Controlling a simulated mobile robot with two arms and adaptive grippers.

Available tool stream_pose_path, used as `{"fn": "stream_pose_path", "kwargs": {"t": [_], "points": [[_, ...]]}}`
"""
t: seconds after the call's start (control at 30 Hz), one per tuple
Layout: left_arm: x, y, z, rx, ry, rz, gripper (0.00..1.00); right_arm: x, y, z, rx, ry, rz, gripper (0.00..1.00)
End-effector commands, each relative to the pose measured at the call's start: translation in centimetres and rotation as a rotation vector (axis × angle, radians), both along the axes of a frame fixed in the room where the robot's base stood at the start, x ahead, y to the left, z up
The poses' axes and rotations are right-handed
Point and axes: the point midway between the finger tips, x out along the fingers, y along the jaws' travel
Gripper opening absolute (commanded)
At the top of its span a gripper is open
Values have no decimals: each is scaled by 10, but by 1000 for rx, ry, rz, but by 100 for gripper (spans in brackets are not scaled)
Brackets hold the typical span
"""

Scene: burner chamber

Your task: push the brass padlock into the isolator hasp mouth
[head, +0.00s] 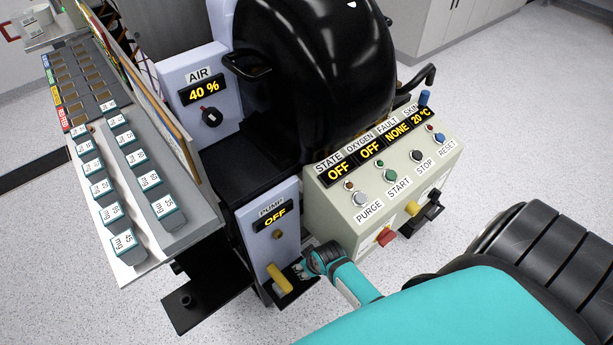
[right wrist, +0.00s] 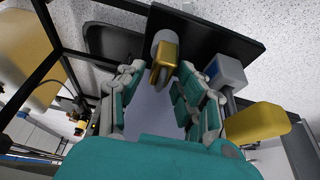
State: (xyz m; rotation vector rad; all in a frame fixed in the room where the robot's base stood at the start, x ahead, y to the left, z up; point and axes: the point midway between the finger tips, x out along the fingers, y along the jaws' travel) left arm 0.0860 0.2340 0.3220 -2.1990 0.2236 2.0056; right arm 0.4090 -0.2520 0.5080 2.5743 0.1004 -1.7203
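A brass-coloured block that looks like the padlock (right wrist: 168,55) sits by a grey rounded piece on a black plate in the right wrist view. My right gripper (right wrist: 161,70) has its fingers spread on either side of the view, with the brass block between and just beyond the tips. I cannot tell whether they touch it. In the head view my right gripper (head: 305,268) is low at the pump panel (head: 271,230), beside a yellow handle (head: 279,279) above a black shelf (head: 298,290). The hasp mouth is not clearly distinguishable. My left gripper is out of view.
A grey block with a blue face (right wrist: 226,74) and a yellow piece (right wrist: 257,122) are close right of my fingers in the wrist view.

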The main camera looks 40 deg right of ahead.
Motion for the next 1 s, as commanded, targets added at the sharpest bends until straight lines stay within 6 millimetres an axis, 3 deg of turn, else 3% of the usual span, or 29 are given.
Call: {"fn": "stream_pose_path", "kwargs": {"t": [0.03, 0.23, 0.67, 0.97, 1.0], "points": [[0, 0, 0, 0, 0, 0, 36, 0, 0, 0, 0, 0, 0, 26], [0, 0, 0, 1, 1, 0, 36, 0, 0, 0, 0, 0, 0, 0], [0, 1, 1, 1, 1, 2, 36, 0, 0, 3, 0, -1, 0, 0], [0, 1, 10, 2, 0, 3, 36, 1, 0, 39, 0, -4, 1, 0], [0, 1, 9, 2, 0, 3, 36, -10, -1, 36, -1, 4, 1, 0]]}}
